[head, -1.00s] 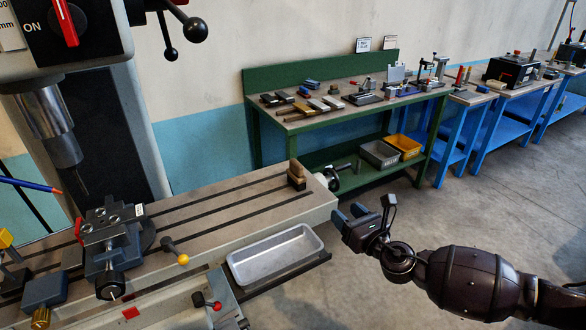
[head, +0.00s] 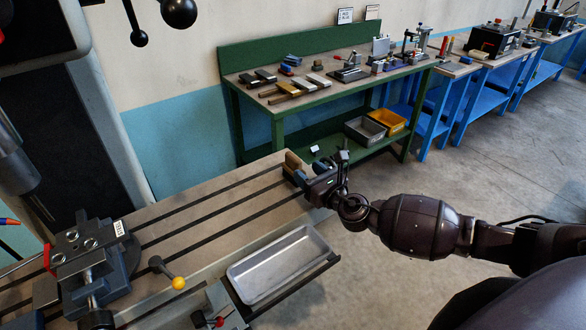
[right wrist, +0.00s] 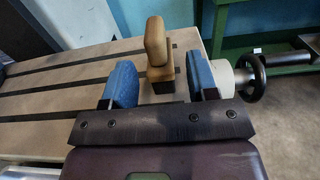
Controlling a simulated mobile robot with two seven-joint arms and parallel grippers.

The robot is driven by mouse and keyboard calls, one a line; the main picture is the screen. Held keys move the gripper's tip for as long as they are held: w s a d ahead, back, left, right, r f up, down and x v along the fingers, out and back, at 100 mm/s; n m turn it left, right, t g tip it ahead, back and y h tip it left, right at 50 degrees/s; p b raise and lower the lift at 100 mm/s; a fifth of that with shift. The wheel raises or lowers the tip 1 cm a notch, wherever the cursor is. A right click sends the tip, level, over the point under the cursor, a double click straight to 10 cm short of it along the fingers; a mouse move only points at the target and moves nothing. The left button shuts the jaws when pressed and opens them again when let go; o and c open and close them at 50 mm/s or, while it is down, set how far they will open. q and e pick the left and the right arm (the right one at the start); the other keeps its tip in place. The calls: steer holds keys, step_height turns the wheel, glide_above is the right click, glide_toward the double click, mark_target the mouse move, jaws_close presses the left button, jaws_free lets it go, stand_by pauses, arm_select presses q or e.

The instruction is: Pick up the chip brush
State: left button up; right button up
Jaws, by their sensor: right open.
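The chip brush (head: 291,161) stands upright at the far right end of the machine table. In the right wrist view the brush (right wrist: 156,45) shows a tan wooden grip on a wider block with a dark lower part. My right gripper (head: 298,173) is at that table end, close to the brush and partly in front of it. In the right wrist view its blue fingers (right wrist: 161,82) are open, one on each side of the brush's lower part, with gaps showing. My left gripper is not in view.
The slotted machine table (head: 215,196) carries a vise (head: 90,262) at left. A metal tray (head: 280,264) lies along its front. A handwheel (right wrist: 250,78) is just right of my fingers. A green bench (head: 262,122) with tools stands behind. The table between vise and brush is clear.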

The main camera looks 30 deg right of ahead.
mark_target(300, 165)
steer(key=shift+w+a+r+p, duration=0.1)
steer(key=shift+w+a, duration=0.1)
steer(key=shift+w, duration=0.7)
steer(key=shift+w+a+r+p, duration=0.1)
steer(key=shift+w+a, duration=0.1)
steer(key=shift+w, duration=0.75)
steer(key=shift+w+a+p, duration=0.1)
steer(key=shift+w+a, duration=0.1)
steer(key=shift+w, duration=0.7)
jaws_close()
